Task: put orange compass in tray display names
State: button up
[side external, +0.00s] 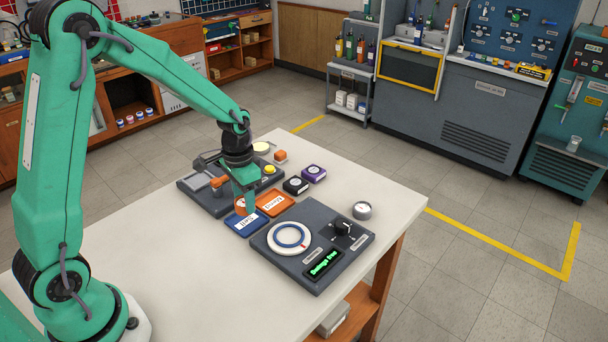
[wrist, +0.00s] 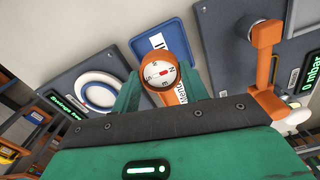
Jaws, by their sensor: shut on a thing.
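The orange compass (side external: 240,206) is held between the fingers of my gripper (side external: 244,195). Its white dial with a red and dark needle shows in the wrist view (wrist: 159,73). My gripper (wrist: 160,88) is shut on its sides. A blue tray (side external: 234,228) with a white label lies just below and beside the compass; it also shows in the wrist view (wrist: 182,36). An orange tray (side external: 285,207) with a white label lies to its right. A green-lit display (side external: 323,263) sits on the dial panel.
The grey dial panel (side external: 345,232) carries a blue-white ring (side external: 289,238) and a black knob (side external: 343,228). Another grey panel (side external: 199,190) stands behind with an orange-handled lever. Black (side external: 295,186) and purple (side external: 314,174) blocks and a round metal piece (side external: 362,210) stand nearby. The near left table is clear.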

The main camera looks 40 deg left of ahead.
jog(key=shift+w+a+f, duration=0.1)
jog(key=shift+a+f, duration=0.1)
jog(key=shift+a, duration=0.1)
jog(key=shift+f, duration=0.1)
jog(key=shift+f, duration=1.9)
jog(key=shift+f, duration=0.1)
jog(key=o, duration=1)
